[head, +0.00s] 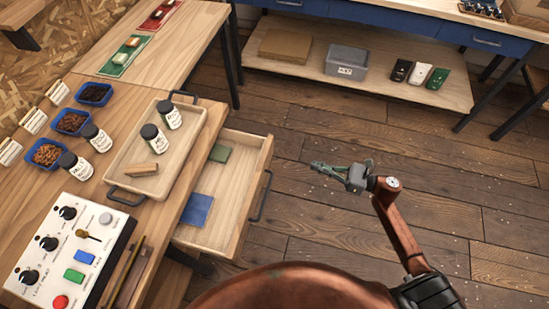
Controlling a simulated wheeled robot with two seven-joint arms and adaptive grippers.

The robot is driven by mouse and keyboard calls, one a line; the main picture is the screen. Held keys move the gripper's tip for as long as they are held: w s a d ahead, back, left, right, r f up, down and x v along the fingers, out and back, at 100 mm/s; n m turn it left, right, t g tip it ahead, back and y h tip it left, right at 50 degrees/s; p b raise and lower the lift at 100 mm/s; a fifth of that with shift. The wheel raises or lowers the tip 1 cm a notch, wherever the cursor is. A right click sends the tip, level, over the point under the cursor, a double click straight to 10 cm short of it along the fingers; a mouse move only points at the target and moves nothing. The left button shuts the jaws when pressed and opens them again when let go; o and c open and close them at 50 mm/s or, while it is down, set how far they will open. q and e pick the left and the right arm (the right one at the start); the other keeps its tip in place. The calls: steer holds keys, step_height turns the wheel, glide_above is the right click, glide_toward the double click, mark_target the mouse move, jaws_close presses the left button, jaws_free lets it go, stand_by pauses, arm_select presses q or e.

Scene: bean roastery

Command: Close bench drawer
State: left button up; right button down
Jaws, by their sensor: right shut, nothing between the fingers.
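The bench drawer (235,183) is pulled out from the right side of the wooden bench (120,97). Its dark handle (261,197) is on its right front face. A green item (219,153) and a blue item (197,209) lie flat inside it. My right gripper (316,165) is shut and empty, over the floor to the right of the drawer, apart from the handle, with its fingers pointing left. My left gripper is not in the head view.
A tray (126,178) with two jars and a small wooden block stands on the bench beside the drawer. A control panel (100,240) and blue bins (71,122) are further left. A shelf (395,92) stands at the back. Floor right of the drawer is clear.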

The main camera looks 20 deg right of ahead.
steer(key=a+n, duration=0.1)
steer(key=n, duration=0.1)
steer(key=g+b, duration=0.1)
steer(key=b, duration=0.1)
glide_toward(270, 157)
steer(key=shift+n+y, duration=0.3)
steer(key=shift+y, duration=0.1)
steer(key=x, duration=0.5)
steer(key=shift+w+a+r, duration=0.1)
steer(key=shift+a+r, duration=0.05)
steer(key=shift+a, duration=0.25)
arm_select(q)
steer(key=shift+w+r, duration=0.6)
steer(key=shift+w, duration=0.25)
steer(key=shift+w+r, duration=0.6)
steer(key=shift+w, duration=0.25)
arm_select(e)
steer(key=shift+w+a, duration=0.3)
steer(key=shift+a, duration=0.1)
